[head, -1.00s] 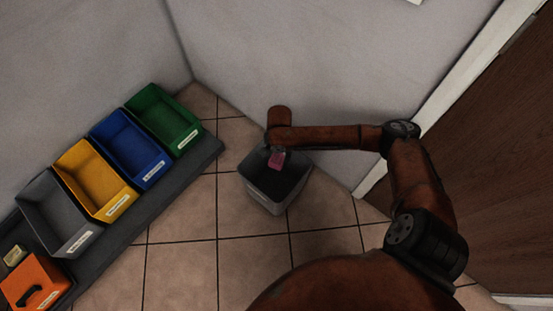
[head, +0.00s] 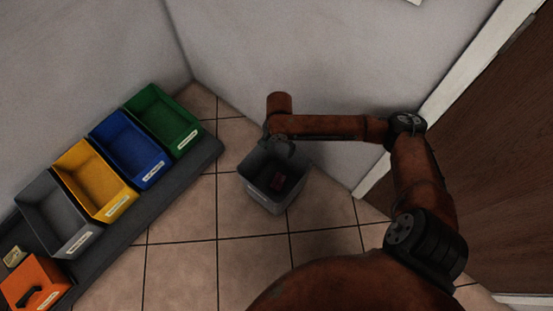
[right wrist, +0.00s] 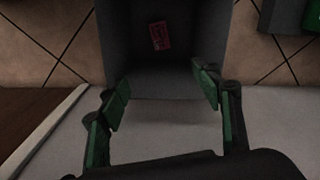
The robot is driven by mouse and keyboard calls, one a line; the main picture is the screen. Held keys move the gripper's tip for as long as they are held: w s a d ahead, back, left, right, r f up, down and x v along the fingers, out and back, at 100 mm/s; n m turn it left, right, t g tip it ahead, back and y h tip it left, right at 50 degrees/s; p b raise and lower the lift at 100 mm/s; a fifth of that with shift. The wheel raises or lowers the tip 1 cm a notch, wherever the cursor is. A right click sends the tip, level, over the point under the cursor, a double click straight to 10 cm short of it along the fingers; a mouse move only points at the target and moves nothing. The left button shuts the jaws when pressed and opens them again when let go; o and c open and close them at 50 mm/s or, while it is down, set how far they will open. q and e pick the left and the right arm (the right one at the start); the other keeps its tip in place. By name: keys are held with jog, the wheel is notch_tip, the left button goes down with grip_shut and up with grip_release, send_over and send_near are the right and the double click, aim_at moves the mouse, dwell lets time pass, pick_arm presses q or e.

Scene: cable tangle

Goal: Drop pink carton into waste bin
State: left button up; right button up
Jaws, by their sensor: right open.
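The pink carton (head: 277,181) lies inside the grey waste bin (head: 262,199), low down in its shadow. In the right wrist view the carton (right wrist: 159,36) shows on the bin's dark floor, apart from the fingers. My right gripper (head: 281,146) is over the back rim of the bin. In the right wrist view my right gripper (right wrist: 162,88) has its green-padded fingers spread wide with nothing between them. The bin (right wrist: 120,40) stands upright on the tiles. My left gripper does not show.
A dark shelf (head: 205,158) on the left bears green (head: 165,118), blue (head: 130,147), yellow (head: 95,178) and grey (head: 58,213) open bins and an orange case (head: 36,283). A wall stands close behind the waste bin. A brown door (head: 490,160) is at right. Tiles in front are clear.

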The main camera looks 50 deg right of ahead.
notch_tip(320, 180, up, 6)
jog(key=shift+f, duration=0.25)
dwell(0.4)
